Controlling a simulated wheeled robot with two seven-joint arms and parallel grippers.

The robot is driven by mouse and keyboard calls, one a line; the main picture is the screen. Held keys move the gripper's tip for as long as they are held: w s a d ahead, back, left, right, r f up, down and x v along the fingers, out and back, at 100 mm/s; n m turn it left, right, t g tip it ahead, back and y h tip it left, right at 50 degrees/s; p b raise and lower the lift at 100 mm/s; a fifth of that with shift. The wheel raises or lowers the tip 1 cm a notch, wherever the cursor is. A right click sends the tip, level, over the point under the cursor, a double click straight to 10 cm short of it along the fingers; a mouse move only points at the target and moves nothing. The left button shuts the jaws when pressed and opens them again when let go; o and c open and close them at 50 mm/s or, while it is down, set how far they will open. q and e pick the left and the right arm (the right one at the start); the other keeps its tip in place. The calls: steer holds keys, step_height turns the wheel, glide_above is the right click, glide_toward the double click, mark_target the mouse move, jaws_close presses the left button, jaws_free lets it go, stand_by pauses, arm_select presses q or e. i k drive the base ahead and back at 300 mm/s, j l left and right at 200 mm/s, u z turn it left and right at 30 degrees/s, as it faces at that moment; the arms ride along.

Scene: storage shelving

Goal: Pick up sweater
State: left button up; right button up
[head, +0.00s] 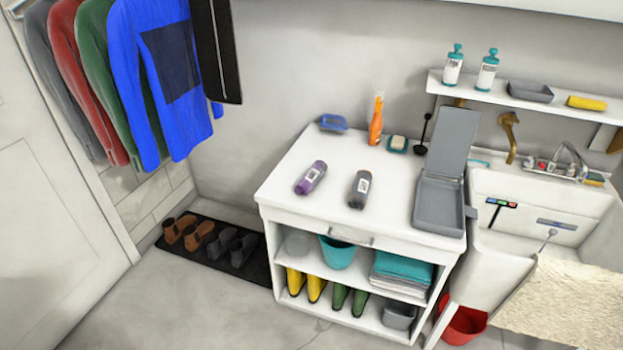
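Several garments hang in a row at the upper left of the head view. The frontmost sweater is bright blue with a dark chest panel (128,95). Behind it hang a green one (92,50), a red one (68,60) and a grey one (42,50), each partly hidden by the one in front. A black garment (208,60) hangs to the right of the blue one. Which of these is the task's sweater I cannot tell. Neither of my grippers is in view.
A white cabinet (300,210) with bottles and a grey open case (440,202) stands in the middle. A sink (545,190) is at the right. Shoes lie on a dark mat (262,268) below the garments. A door (45,200) is at the left; the front-left floor is clear.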

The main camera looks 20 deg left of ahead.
mark_target(306, 185)
steer(key=i+j, duration=0.1)
steer(key=j, duration=0.25)
steer(key=i+j, duration=0.15)
steer(key=j, duration=0.25)
steer(key=i+j, duration=0.1)
steer(key=j, duration=0.25)
steer(key=i+j, duration=0.15)
steer(key=j, duration=0.2)
steer(key=i+j+z, duration=0.1)
steer(key=j, duration=0.25)
steer(key=i+j, duration=0.15)
steer(key=j, duration=0.25)
